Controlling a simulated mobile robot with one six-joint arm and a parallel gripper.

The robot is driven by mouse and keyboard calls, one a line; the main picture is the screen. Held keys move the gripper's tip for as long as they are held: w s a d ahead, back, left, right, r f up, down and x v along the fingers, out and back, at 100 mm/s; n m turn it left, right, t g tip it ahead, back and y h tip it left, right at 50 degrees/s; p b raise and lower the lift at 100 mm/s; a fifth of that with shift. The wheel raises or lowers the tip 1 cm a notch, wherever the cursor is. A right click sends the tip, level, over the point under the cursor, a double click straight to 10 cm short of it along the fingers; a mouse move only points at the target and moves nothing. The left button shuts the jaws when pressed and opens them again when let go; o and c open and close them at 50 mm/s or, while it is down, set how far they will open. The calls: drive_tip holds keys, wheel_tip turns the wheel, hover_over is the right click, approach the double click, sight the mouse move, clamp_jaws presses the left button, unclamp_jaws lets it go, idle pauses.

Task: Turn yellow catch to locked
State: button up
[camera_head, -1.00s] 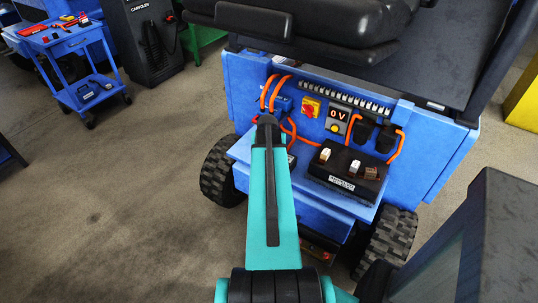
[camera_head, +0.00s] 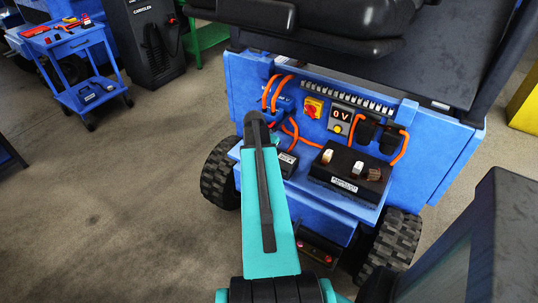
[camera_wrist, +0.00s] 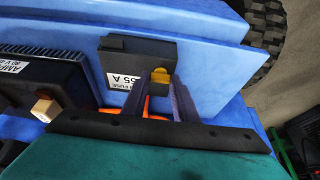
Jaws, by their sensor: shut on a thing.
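The yellow catch (camera_wrist: 159,75) sits at the edge of a dark fuse box (camera_wrist: 135,55) with a white label reading 355 A in the wrist view. My gripper (camera_wrist: 166,84) is shut on the yellow catch, with its dark fingers at either side of it. The fingers hide part of the catch, and I cannot tell whether it stands at locked. In the head view the fuse box (camera_head: 287,163) stands on the blue ledge just right of my arm. There my arm hides the gripper and the catch.
A larger black unit (camera_head: 347,172) with white and brown parts on top stands right of the fuse box. Orange cables (camera_head: 268,95), a red-and-yellow switch (camera_head: 313,107) and a 0 V display (camera_head: 341,115) are on the blue panel behind. A blue cart (camera_head: 88,70) stands far left.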

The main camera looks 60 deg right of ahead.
idle(0.4)
drive_tip(key=o, duration=1.1)
drive_tip(key=shift+c, duration=0.2)
drive_tip(key=shift+r, duration=0.1)
drive_tip(key=b+v, duration=0.1)
drive_tip(key=v, duration=1.2)
drive_tip(key=shift+r, duration=0.25)
drive_tip(key=shift+a, duration=0.1)
